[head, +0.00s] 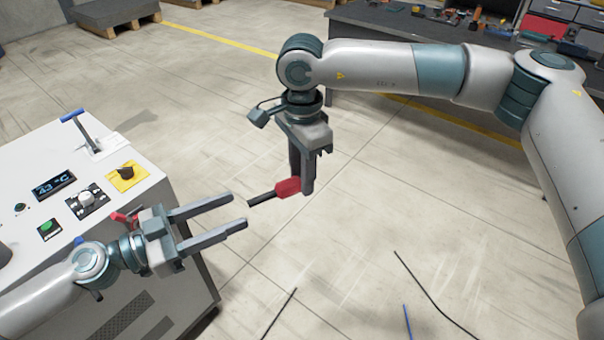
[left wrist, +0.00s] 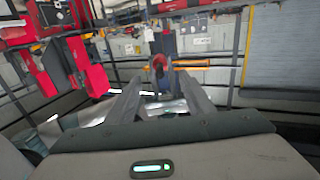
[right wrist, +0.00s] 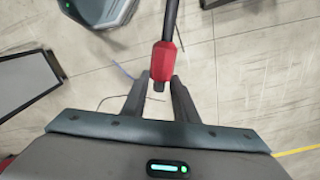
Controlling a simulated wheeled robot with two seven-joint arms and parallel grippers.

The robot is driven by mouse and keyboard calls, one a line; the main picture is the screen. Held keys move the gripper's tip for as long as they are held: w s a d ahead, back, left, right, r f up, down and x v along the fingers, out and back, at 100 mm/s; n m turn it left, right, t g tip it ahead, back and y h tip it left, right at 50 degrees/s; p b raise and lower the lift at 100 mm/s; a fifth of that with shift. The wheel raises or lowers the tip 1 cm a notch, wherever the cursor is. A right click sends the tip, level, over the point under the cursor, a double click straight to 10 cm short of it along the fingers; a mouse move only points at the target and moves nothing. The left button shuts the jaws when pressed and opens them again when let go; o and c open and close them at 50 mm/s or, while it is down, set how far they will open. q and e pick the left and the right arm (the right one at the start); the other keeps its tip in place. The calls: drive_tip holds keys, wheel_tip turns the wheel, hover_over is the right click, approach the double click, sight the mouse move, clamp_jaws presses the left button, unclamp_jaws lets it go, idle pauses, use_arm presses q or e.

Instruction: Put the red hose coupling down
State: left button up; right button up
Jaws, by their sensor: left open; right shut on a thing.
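The red hose coupling (head: 288,187) is held in the air by my right gripper (head: 299,182), which is shut on it. A short black hose end (head: 261,197) sticks out of it toward the lower left. In the right wrist view the red coupling (right wrist: 163,62) sits at the fingertips, with the black piece running up. My left gripper (head: 239,210) is open and empty, its fingers pointing right toward the black end. They look close, but I see no contact.
A white machine (head: 140,185) with a display, knobs and a blue-handled lever (head: 75,116) stands at the left, under my left arm. A dark workbench (head: 430,28) with tools is at the back right. Thin black and blue lines show low in the head view. Mid-floor is mostly clear.

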use_arm(q)
drive_tip(key=shift+a, duration=0.1)
idle(0.3)
